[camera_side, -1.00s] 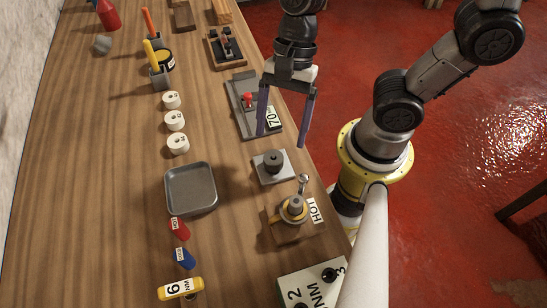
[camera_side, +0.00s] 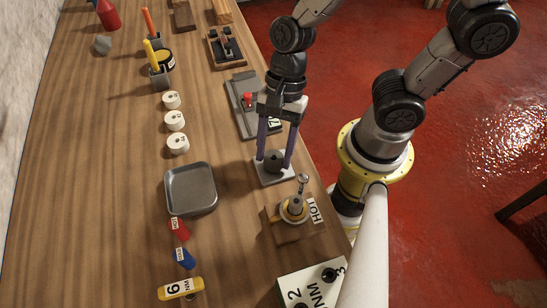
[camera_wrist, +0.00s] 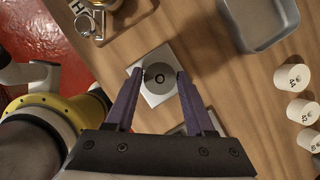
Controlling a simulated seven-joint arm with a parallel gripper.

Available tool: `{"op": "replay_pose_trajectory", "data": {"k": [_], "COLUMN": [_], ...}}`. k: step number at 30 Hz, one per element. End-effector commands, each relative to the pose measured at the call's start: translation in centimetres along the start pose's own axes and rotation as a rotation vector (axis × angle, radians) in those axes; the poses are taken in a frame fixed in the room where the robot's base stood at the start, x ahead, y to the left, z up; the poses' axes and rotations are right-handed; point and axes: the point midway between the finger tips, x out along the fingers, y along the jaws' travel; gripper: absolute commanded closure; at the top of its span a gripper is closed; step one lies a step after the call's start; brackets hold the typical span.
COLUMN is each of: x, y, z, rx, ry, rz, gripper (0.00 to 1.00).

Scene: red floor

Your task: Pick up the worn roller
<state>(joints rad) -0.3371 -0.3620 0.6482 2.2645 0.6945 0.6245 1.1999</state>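A dark grey roller (camera_side: 273,159) stands on a light square plate (camera_side: 271,178) near the right edge of the wooden bench. In the wrist view the roller (camera_wrist: 159,78) is seen from above, round with a small hole in its middle. My gripper (camera_side: 273,163) is open and points down, with one purple finger on each side of the roller. I cannot tell exactly how low the tips are.
A brass fixture with a HOT tag (camera_side: 293,209) stands close in front of the plate. A device with a red knob (camera_side: 247,100) is behind it. An empty grey tray (camera_side: 191,189) lies to the left, with several white labelled rollers (camera_side: 176,121) behind it. Bare bench lies between.

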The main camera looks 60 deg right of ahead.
Motion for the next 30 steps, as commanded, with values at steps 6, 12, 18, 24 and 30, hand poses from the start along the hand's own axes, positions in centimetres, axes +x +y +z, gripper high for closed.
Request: {"op": "replay_pose_trajectory", "data": {"k": [6, 12, 18, 24, 30], "x": [0.0, 0.0, -0.2, -1.4, -4.5], "y": [0.0, 0.0, 0.0, -0.1, 0.8], "z": [0.0, 0.0, 0.1, 0.6, 1.2], "rx": [0.000, 0.000, -0.001, -0.003, -0.001], "ry": [0.000, 0.000, -0.001, -0.001, -0.003], "rz": [0.000, 0.000, -0.001, -0.003, -0.008], "gripper": [0.88, 1.00, 1.00, 1.00, 1.00]}}
